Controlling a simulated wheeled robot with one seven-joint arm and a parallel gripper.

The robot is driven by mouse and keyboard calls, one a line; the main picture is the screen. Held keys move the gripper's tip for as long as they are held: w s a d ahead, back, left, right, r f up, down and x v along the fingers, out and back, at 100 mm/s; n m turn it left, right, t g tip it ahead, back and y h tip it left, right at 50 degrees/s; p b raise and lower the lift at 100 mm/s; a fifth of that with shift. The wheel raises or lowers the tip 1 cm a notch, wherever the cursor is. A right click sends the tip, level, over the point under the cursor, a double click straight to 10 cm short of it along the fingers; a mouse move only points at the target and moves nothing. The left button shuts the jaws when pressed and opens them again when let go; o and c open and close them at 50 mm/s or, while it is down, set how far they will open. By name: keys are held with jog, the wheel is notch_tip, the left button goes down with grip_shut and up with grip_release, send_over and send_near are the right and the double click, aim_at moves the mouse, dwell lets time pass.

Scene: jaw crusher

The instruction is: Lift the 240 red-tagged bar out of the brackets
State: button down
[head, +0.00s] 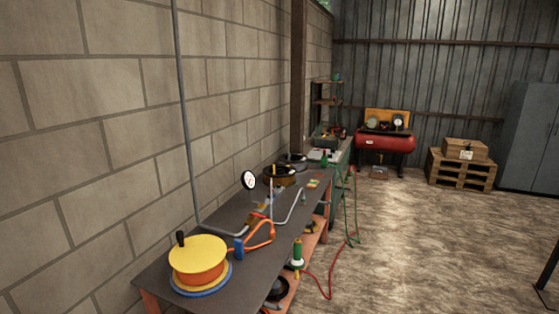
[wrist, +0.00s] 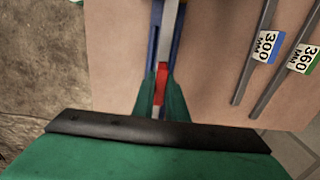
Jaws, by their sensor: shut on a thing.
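In the wrist view my gripper (wrist: 162,76) has its green fingers shut on a slim pale bar (wrist: 168,22) with a red band between them. This matches the red-tagged bar, but its number is hidden or cannot be read. Blue strips run along both sides of the bar. I cannot tell brackets there, or whether the bar still rests in any. To the right, two grey bars lie along a tan panel (wrist: 112,70): one with a blue 300 tag (wrist: 267,47), one with a green 360 tag (wrist: 303,58). My gripper and the bars do not show in the head view.
In the head view a dark workbench (head: 205,217) runs along the block wall, holding a yellow-orange reel (head: 198,262), a gauge (head: 249,180) and hoses. A red tank (head: 385,142), a pallet (head: 461,170) and a grey cabinet (head: 531,132) stand at the back. The floor right of the bench is mostly open.

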jog(key=shift+w+r, duration=0.1)
jog(key=shift+r, duration=1.25)
